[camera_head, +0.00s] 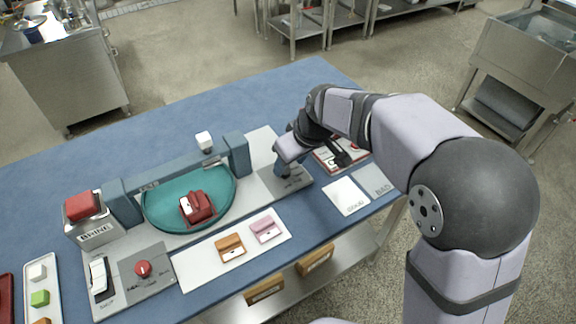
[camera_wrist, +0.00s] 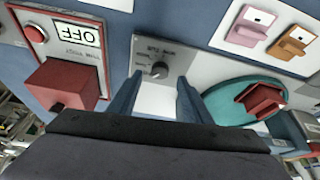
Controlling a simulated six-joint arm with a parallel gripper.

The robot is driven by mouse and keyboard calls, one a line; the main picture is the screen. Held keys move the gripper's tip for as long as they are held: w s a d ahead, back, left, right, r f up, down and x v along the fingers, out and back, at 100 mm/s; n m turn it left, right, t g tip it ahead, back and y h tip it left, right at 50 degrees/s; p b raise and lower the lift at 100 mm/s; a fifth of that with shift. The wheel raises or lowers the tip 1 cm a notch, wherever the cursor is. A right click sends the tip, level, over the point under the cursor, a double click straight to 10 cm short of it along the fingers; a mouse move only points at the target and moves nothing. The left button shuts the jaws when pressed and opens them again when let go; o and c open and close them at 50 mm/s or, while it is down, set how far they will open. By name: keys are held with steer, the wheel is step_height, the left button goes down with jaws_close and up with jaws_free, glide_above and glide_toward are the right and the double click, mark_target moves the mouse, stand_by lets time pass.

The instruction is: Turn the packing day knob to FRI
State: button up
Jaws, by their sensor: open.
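A small dark round knob (camera_wrist: 158,70) sits on a grey panel (camera_wrist: 180,56) in the wrist view. Its printed marks are too small to read, so I cannot tell its setting or confirm that it is the packing day knob. My gripper (camera_wrist: 157,98) is open and empty, with one blue finger on each side of the view below the knob; the fingers appear apart from it. In the head view my gripper (camera_head: 281,168) hangs over the grey panel (camera_head: 296,183) at the right end of the machine and hides the knob. Another knob, red (camera_head: 142,268), is on the left grey plate.
A teal bowl (camera_head: 160,216) holding a red block (camera_head: 199,206) stands left of my gripper. Orange (camera_head: 230,247) and pink (camera_head: 265,229) pieces lie on a white plate in front.

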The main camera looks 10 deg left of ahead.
steer(key=shift+v, duration=1.8)
steer(key=s+d+m+g+h+p, duration=0.1)
steer(key=s+d+m+p, duration=0.4)
steer(key=s+d, duration=0.4)
steer(key=s+d+m+g+h+p, duration=0.1)
steer(key=s+d+m+p, duration=0.4)
steer(key=d, duration=1.2)
steer(key=s+h+p, duration=0.1)
steer(key=s, duration=0.3)
steer(key=shift+r+g+h+p, duration=0.3)
steer(key=shift+r+g+p, duration=0.05)
steer(key=shift+g, duration=0.05)
